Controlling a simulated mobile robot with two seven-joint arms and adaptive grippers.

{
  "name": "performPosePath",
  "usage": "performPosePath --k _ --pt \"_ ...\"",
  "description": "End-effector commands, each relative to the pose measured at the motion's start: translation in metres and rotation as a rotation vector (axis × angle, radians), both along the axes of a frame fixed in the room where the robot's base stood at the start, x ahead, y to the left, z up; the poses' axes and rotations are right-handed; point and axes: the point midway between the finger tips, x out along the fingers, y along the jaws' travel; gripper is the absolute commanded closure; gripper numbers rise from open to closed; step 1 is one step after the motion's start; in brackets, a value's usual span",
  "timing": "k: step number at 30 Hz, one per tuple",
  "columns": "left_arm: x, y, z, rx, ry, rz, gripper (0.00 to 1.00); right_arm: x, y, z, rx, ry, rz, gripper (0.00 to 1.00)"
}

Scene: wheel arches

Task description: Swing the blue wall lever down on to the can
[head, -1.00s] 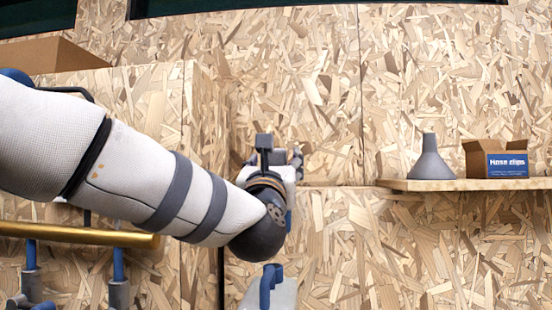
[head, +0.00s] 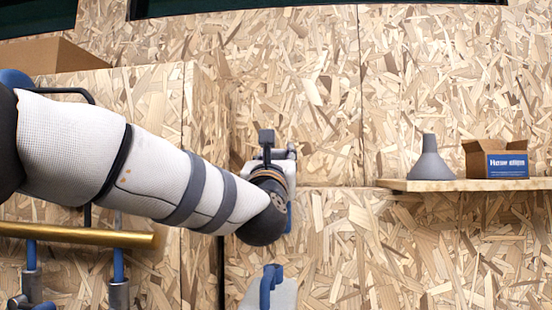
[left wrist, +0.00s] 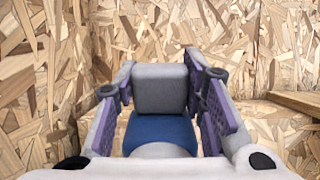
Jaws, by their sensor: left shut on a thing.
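My left gripper (head: 277,155) is at the wall in the middle of the head view, mostly behind my own wrist. In the left wrist view its purple-padded fingers (left wrist: 160,88) are shut on a grey block (left wrist: 160,90) with a blue part (left wrist: 160,131) below it, which looks like the blue wall lever's end. In the head view the grey block (head: 266,137) stands up above the gripper, and a narrow blue strip (head: 289,216) shows beside my wrist. I cannot make out the can. My right gripper is not in view.
A shelf (head: 470,185) on the right holds a grey funnel (head: 430,162) and a hose clips box (head: 497,160). A brass-coloured bar (head: 80,234) is at lower left, a cardboard box (head: 50,55) at upper left. A blue handle (head: 270,282) on a pale body is below my wrist.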

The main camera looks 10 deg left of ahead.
Motion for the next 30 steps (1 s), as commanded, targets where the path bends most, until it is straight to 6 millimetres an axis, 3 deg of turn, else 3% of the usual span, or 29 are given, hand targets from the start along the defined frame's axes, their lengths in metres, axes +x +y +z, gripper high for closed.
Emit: performPosePath --k 7,23,30 --pt "-0.015 0.0 -0.009 -0.005 0.008 -0.002 1.0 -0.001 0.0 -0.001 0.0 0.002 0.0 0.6" --pt "-0.057 0.0 -0.045 -0.002 -0.358 0.0 1.0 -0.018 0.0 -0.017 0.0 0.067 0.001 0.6" --pt "-0.067 0.0 -0.052 -0.001 -0.363 -0.001 1.0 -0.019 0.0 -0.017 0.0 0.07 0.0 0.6"
